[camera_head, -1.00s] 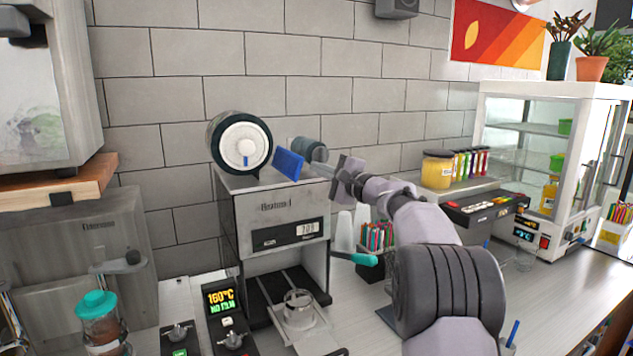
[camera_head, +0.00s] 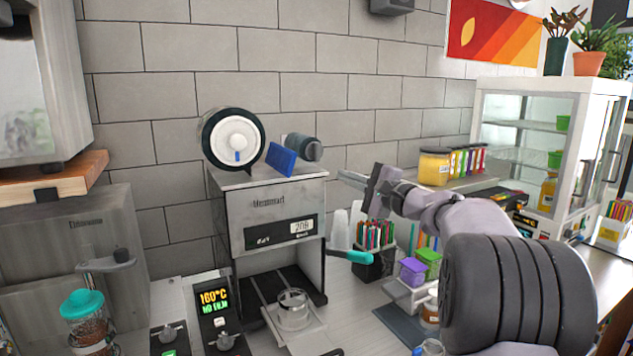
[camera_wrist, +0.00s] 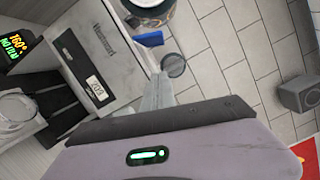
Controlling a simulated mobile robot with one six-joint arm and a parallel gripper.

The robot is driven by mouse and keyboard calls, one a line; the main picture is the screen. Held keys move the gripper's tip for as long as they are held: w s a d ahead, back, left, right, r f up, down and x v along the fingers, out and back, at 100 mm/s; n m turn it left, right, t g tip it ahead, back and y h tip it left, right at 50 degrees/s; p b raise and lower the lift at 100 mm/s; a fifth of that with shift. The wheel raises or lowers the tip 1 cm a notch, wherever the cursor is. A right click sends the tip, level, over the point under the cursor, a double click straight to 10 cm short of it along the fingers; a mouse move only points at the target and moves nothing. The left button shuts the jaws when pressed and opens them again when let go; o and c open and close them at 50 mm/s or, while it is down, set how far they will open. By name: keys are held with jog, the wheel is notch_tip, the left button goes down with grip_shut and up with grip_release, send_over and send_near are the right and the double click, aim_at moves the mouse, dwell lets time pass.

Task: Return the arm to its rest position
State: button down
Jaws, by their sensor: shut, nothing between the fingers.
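My gripper (camera_head: 352,178) shows at the middle right of the head view. It is shut and empty, pointing left, in the air to the right of the cup sealer. The cup sealer (camera_head: 272,200) is a grey metal machine with a small display. A white and black film roll (camera_head: 233,140) and a blue block (camera_head: 281,159) are on its top. A metal ring holder (camera_head: 293,311) sits on its lower tray, and a teal-tipped handle (camera_head: 352,257) sticks out on its right. The wrist view shows my gripper (camera_wrist: 160,88) in front of the sealer (camera_wrist: 100,50).
A pen holder (camera_head: 374,262), clear cups (camera_head: 340,232) and purple and green containers (camera_head: 412,270) stand right of the sealer. A glass display cabinet (camera_head: 530,140) is at the right. A control panel reading 160°C (camera_head: 214,301) and a teal-lidded jar (camera_head: 87,320) are at the left.

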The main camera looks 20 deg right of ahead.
jog(key=s+a+f+n+g+y+b, duration=0.1)
jog(key=s+a+f+n+g, duration=0.2)
jog(key=a, duration=0.5)
jog(key=s+a+f+n+g+b, duration=0.1)
jog(key=s+a+f+g, duration=0.15)
jog(key=s+a, duration=0.4)
jog(key=s+a+f+n+g+y+b, duration=0.1)
jog(key=s+a+f+n+g, duration=0.15)
jog(key=a, duration=0.65)
jog(key=s+a+f+n+g+h+b, duration=0.1)
jog(key=s+a+f+n, duration=0.1)
jog(key=s+a+f, duration=0.4)
jog(key=s+a+f+n+g+h+b, duration=0.15)
jog(key=s+f, duration=0.25)
jog(key=s, duration=0.4)
jog(key=s+d+f+n+g+h+b, duration=0.1)
jog(key=s+d+f+n+h, duration=0.1)
jog(key=s+f, duration=0.8)
jog(key=s+n, duration=0.1)
jog(key=s, duration=0.2)
jog(key=shift+s+f+n+g+h+b, duration=0.15)
jog(key=shift+f+n+g+h+b, duration=0.15)
jog(key=shift+f+n+g+h, duration=0.1)
